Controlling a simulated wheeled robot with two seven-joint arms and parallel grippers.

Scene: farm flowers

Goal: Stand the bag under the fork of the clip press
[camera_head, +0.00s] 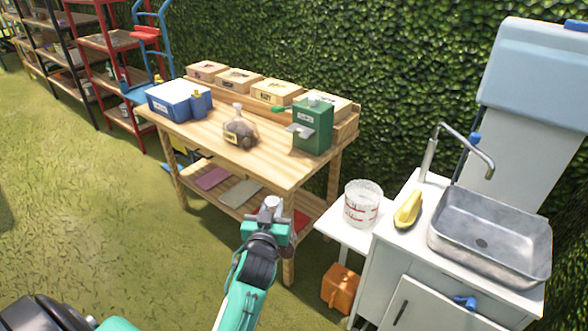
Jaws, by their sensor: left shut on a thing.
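The bag (240,130), clear with brown contents and a gathered neck, stands on the wooden table. The green clip press (313,129) stands to its right, with a lever and a pale fork-like part (299,130) on its left side. The bag is apart from the press, not under that part. My left gripper (269,207) is in front of the table's front edge, well short of the bag. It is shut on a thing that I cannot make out. My right gripper is not in view.
A blue-and-white box (179,101) stands at the table's left, and several wooden bins (239,80) line its back. A white tub (362,204), a yellow object (408,209) and a sink (490,236) are at right. The table's front middle (260,164) is clear.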

